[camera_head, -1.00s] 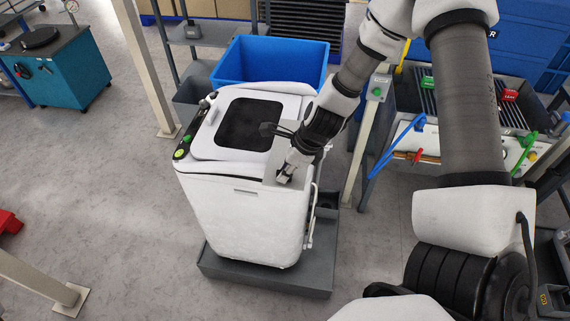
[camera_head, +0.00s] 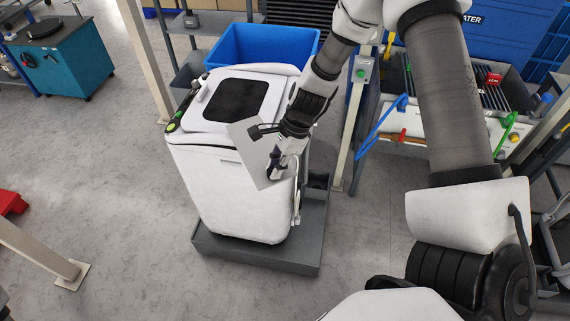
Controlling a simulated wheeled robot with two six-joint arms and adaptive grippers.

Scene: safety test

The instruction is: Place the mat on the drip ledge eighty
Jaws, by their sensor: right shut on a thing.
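A thin light-grey mat (camera_head: 246,147) is held tilted at the front top edge of a white machine (camera_head: 215,190) with a dark lid window. My right gripper (camera_head: 275,166) is shut on the mat near its right side. The gripper and forearm hide part of the mat. The machine stands in a grey ledge-like base tray (camera_head: 250,257), whose rim shows at the front and right. I cannot read any number on it. My left gripper is not in view.
A blue bin (camera_head: 262,45) stands behind the machine. A beige post (camera_head: 352,120) with a green-button box rises to the right, near a sorting bench (camera_head: 425,128) with coloured handles. Open floor (camera_head: 130,200) lies to the left.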

